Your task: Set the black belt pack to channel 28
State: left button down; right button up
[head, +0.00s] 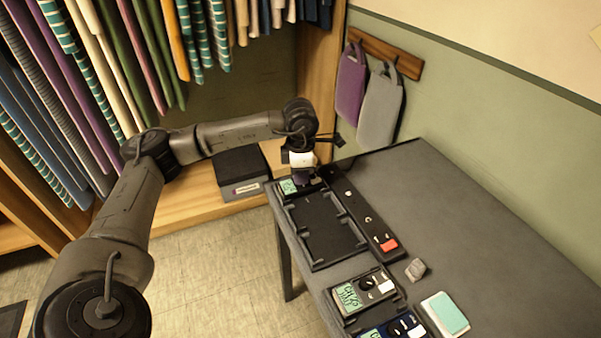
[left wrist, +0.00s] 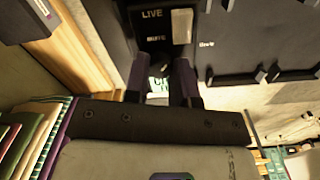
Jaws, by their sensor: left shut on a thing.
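A dark belt pack (head: 288,187) with a green display lies at the far left corner of the grey table, and its channel reading is not legible. My left gripper (head: 303,176) points down over this pack. In the left wrist view its fingers (left wrist: 160,85) stand either side of the knob area, between the green display (left wrist: 158,87) and the LIVE/MUTE switch (left wrist: 181,27). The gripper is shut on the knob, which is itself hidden. A nearer dark pack (head: 379,300) shows a green display that looks like CH 25. My right gripper is not in view.
An empty black tray (head: 322,227) lies beside a black strip with a red switch (head: 389,244). A blue pack (head: 372,332), a small grey block (head: 415,269) and a teal-topped block (head: 445,314) lie nearer. The table's right side is clear. Clothes hang behind.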

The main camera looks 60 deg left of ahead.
pick_arm(q)
jog(key=shift+r+m+p, duration=0.1)
jog(key=shift+m+p, duration=0.4)
jog(key=shift+m, duration=0.2)
jog(key=shift+m+p, duration=0.5)
jog(key=shift+m, duration=0.7)
jog(key=shift+m+p, duration=0.6)
jog(key=shift+m, duration=1.4)
jog(key=c, duration=0.9)
grip_release()
jog(key=shift+c, duration=0.2)
